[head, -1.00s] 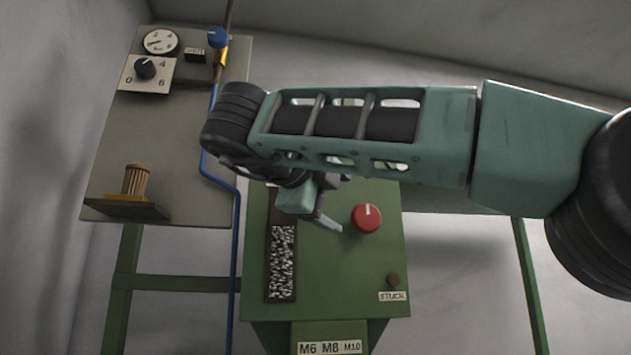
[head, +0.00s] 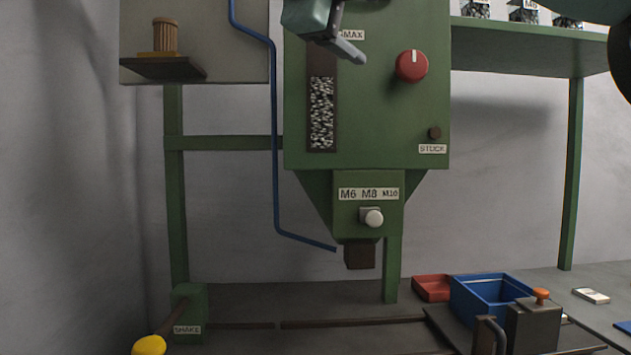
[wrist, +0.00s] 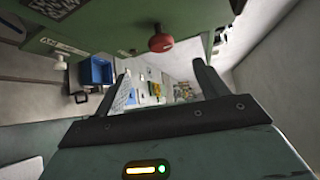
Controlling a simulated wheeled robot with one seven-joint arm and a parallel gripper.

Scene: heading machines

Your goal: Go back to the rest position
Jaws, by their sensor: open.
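My gripper (head: 338,42) shows at the top of the head view, in front of the green machine's upper face. It hangs left of the red knob (head: 411,65) and beside the MAX label. In the wrist view the two fingers of my gripper (wrist: 160,82) stand apart with nothing between them. The red knob also shows in the wrist view (wrist: 161,43), beyond the fingers. Most of my arm is outside the head view.
The green machine (head: 365,140) has a white knob (head: 372,217) and a dark outlet below. A blue bin (head: 490,292) and a red tray (head: 431,288) sit on the bench. A yellow-ended lever (head: 149,345) is at lower left. A shelf (head: 520,45) with jars is upper right.

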